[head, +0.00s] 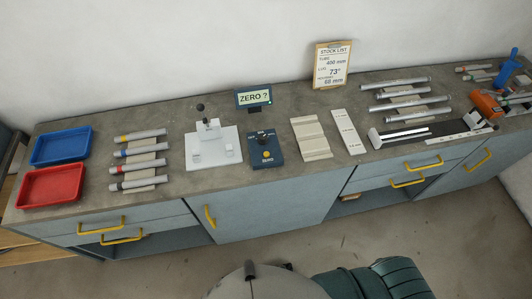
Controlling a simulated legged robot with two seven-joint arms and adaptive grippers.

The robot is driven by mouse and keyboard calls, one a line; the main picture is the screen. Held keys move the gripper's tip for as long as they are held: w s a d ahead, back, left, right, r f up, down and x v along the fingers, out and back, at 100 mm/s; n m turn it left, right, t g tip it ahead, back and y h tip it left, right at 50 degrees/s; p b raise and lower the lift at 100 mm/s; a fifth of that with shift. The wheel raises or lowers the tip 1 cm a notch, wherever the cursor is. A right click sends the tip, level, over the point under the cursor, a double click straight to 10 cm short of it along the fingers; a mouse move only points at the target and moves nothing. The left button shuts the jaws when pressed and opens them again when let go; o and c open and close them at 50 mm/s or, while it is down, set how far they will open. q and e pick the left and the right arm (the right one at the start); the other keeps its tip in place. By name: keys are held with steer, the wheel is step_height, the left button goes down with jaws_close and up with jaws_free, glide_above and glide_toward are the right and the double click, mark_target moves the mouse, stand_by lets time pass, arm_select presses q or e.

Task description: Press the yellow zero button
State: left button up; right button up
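The yellow zero button (267,154) is a small round spot on the front of a dark blue control box (264,145) on the grey counter. The box has a dark knob above the button and small lettering below it. Behind the box stands a small display (253,98) reading "ZERO ?". Neither of my grippers shows in the head view, and nothing touches the button.
A white fixture (212,148) with a black-knobbed lever stands left of the box; beige blocks (310,138) lie right. Farther left are tube pieces, a blue tray (62,146) and a red tray (50,186). The space in front of the box is clear.

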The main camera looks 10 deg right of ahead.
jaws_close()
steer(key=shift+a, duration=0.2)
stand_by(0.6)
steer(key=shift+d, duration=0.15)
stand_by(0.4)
